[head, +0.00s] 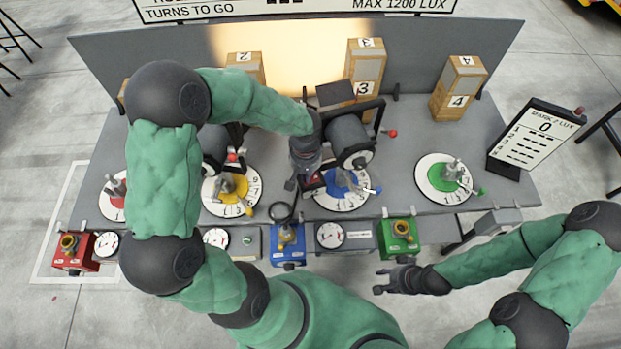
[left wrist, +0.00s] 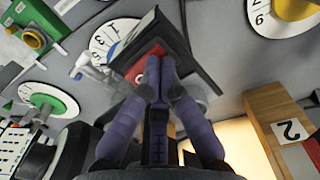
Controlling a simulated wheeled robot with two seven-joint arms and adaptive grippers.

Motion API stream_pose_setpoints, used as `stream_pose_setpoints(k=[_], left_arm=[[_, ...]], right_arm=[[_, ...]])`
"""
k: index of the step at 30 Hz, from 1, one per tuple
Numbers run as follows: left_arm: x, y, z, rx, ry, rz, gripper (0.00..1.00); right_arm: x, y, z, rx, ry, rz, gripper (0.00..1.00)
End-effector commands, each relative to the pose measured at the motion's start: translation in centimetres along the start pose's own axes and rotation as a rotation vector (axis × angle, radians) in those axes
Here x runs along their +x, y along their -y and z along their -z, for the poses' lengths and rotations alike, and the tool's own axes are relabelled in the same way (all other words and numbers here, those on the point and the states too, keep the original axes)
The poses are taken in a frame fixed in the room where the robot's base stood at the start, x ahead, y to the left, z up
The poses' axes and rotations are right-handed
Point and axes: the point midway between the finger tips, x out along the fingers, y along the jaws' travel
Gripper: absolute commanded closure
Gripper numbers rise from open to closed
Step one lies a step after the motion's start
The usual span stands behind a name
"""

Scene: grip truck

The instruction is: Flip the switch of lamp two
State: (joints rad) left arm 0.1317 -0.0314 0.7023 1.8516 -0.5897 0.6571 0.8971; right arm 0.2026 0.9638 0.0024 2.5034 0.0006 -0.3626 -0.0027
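A dark lamp (head: 212,150) stands behind the yellow dial (head: 232,190), partly hidden by my left arm; a small red knob shows on it. A second dark lamp (head: 350,138) stands behind the blue dial (head: 341,186). My left gripper (head: 291,183) is between these lamps, just left of the blue dial. In the left wrist view its fingers (left wrist: 159,62) are together over a red patch (left wrist: 138,72) framed by a dark plate (left wrist: 182,42); I cannot tell whether they touch it or whether it is a switch. My right gripper (head: 379,281) is open and empty in front of the table.
Wooden blocks numbered 2 (head: 243,66), 3 (head: 364,68) and 4 (head: 457,92) stand at the back. A green dial (head: 446,180) and a score board (head: 532,135) are at right. Coloured boxes and gauges line the front edge. A small handle (head: 391,133) sticks out by the right lamp.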

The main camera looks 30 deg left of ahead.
Motion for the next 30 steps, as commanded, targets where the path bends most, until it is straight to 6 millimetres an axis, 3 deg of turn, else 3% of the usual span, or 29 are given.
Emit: stream_pose_setpoints(k=[30], left_arm=[[-6.7, 0.0, 0.0, 0.000, 0.000, 0.000, 1.00]], right_arm=[[-3.9, 1.4, -0.1, 0.000, 0.000, 0.000, 0.60]])
